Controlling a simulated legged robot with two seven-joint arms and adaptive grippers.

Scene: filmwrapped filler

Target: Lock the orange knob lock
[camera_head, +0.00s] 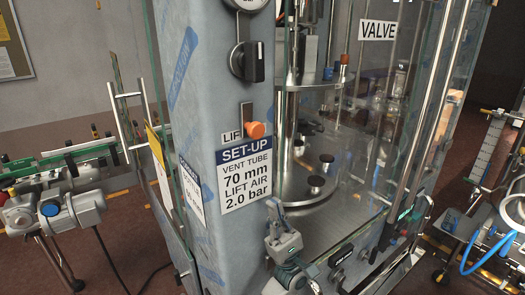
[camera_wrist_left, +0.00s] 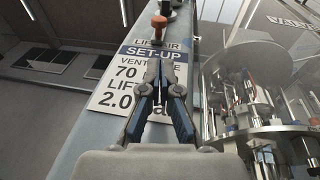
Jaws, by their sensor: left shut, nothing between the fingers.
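The orange knob lock (camera_head: 255,130) sticks out from the grey-blue machine column, on a small metal plate just above the SET-UP sign. It also shows in the left wrist view (camera_wrist_left: 158,21), above and beyond the fingertips. My left gripper (camera_head: 274,208) is below the knob and the sign, apart from the knob, pointing upward. In the left wrist view its fingers (camera_wrist_left: 160,66) are closed together with nothing between them, in front of the sign. My right gripper is in neither view.
The SET-UP sign (camera_head: 245,175) is on the column under the knob. A black rotary switch (camera_head: 247,62) is above it. Clear panels enclose the filler turntable (camera_head: 310,185) at the right. A conveyor with a motor (camera_head: 60,213) stands at the left.

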